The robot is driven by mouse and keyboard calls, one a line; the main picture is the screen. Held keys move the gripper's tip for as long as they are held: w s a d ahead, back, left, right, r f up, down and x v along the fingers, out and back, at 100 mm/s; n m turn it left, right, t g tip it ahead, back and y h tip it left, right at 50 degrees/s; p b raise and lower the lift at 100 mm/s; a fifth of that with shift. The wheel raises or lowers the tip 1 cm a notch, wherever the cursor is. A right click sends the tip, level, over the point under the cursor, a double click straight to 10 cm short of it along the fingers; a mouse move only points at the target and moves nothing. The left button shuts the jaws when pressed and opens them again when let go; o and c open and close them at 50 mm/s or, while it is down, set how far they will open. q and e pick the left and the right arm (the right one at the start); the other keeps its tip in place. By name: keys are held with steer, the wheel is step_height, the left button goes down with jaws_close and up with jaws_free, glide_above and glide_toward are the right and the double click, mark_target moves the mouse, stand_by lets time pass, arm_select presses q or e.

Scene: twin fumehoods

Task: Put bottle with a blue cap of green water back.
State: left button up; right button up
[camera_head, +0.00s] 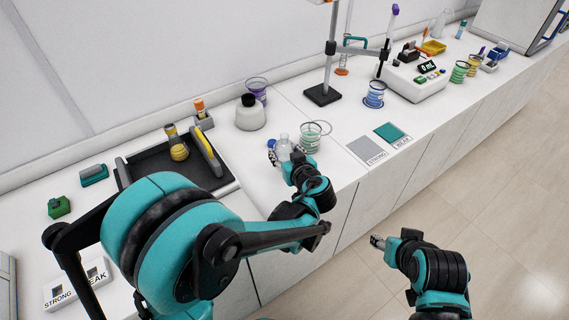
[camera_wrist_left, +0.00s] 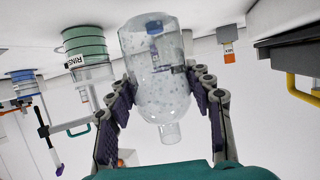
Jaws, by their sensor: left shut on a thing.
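My left gripper (camera_head: 284,162) is shut on a clear bottle (camera_head: 283,146) on or just above the white bench. In the left wrist view the fingers (camera_wrist_left: 163,110) close on both sides of the bottle (camera_wrist_left: 160,70); its narrow neck shows no cap, and I see no green liquid in it. A small blue item (camera_head: 271,144) is beside the bottle; a blue-topped shape (camera_wrist_left: 154,27) shows through or behind the glass. Whether this is a cap, I cannot tell. My right gripper (camera_head: 377,242) hangs in front of the bench, over the floor; its jaws are too small to judge.
A beaker with green contents (camera_head: 310,143) stands just right of the bottle. A white bottle with a black cap (camera_head: 249,115) is behind. A black tray (camera_head: 150,160) with a yellow flask (camera_head: 177,148) lies left. Grey and green mats (camera_head: 367,149) lie right. A stand (camera_head: 323,95) rises behind.

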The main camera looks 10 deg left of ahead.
arm_select(q)
steer(key=shift+f+b, duration=0.95)
steer(key=shift+f, duration=1)
steer(key=shift+f, duration=0.2)
steer(key=o, duration=1.3)
steer(key=shift+r, duration=0.1)
